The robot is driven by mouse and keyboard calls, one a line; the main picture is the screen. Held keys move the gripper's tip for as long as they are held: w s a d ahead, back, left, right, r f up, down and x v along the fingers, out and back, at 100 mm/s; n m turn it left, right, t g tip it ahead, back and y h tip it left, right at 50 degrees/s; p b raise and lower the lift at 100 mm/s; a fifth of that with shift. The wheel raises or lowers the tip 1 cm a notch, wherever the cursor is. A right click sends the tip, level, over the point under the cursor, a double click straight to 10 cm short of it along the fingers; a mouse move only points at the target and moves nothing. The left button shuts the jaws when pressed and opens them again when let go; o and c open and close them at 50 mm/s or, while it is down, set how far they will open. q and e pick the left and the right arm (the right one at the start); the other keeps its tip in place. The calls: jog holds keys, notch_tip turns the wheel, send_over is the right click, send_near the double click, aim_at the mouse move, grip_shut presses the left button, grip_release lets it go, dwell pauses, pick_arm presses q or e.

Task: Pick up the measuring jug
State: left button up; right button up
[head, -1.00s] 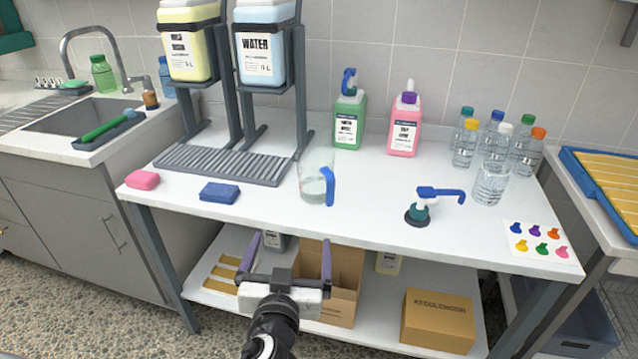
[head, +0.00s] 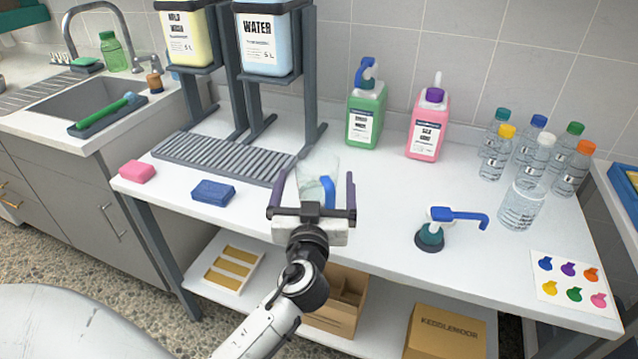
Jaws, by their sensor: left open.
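The measuring jug (head: 318,165) is clear with a blue handle and stands on the white table, near the right end of the grey drip grate. My left gripper (head: 312,192) is open, with its two purple-grey fingers spread. It is at the near side of the jug, and in the picture the jug shows between the fingers. The gripper hides the jug's lower part, and I cannot tell whether the fingers touch it. My right gripper is not in view.
A blue sponge (head: 213,192) and a pink sponge (head: 137,171) lie left of the jug. A blue-and-teal pump (head: 432,233) stands to the right. Green (head: 366,115) and pink (head: 428,125) bottles stand behind. The grate (head: 225,157) and dispensers are at the back left.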

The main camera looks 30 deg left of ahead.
aim_at(318, 153)
pick_arm(q)
jog(key=x, duration=0.5)
jog(key=shift+p, duration=0.35)
jog(key=c, duration=1.8)
